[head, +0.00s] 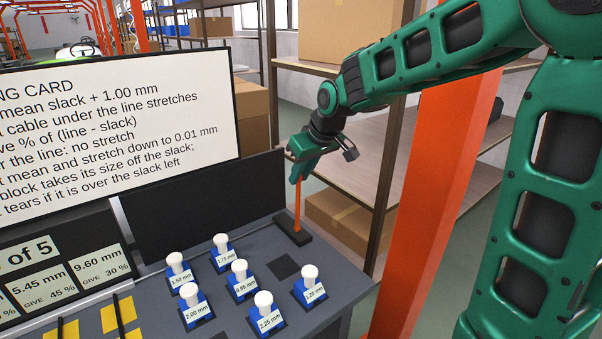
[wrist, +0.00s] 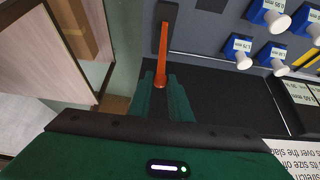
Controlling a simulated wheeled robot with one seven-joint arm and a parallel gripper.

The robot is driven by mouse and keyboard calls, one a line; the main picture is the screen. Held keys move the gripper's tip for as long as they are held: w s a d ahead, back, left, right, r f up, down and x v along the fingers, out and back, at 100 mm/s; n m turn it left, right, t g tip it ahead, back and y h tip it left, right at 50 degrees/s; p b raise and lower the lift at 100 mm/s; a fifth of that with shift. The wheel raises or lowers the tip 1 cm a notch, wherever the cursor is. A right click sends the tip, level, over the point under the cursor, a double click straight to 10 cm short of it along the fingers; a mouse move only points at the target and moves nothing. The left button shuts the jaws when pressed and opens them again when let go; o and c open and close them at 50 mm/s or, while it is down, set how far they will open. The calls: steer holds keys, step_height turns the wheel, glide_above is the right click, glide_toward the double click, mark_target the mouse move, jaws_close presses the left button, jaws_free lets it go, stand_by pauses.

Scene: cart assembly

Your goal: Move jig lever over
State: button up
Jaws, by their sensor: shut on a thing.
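The jig lever (head: 297,214) is a thin orange-red bar rising from a dark slotted base (head: 291,232) at the back right corner of the grey bench. It stands close to upright in the head view. My green gripper (head: 298,174) is above the base, shut on the lever's upper end. In the wrist view the lever (wrist: 163,52) runs from its base (wrist: 166,12) to my gripper (wrist: 161,90), with its end between the two fingers. The fingers partly hide the lever's top.
Several blue blocks with white knobs (head: 239,281) and size labels stand on the bench left of and nearer than the lever. A dark empty square (head: 285,266) lies among them. A dark upright panel (head: 210,208) stands behind, and an orange post (head: 432,200) rises at right.

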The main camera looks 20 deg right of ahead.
steer(key=shift+s+d+f, duration=0.1)
steer(key=shift+s+d, duration=0.25)
steer(key=shift+s, duration=0.35)
steer(key=shift+s+d+f, duration=0.15)
steer(key=shift+s+d, duration=0.15)
steer(key=shift+s, duration=0.45)
steer(key=shift+s+d+f, duration=0.1)
steer(key=shift+s+d, duration=0.25)
steer(key=shift+s, duration=0.35)
steer(key=shift+s+d+f, duration=0.2)
steer(key=shift+s+f, duration=0.05)
steer(key=shift+s, duration=0.4)
steer(key=shift+s+d+f, duration=0.2)
steer(key=shift+s+f, duration=0.05)
steer(key=shift+s, duration=0.35)
steer(key=o, duration=0.9)
steer(key=shift+a, duration=0.1)
steer(key=shift+r, duration=0.1)
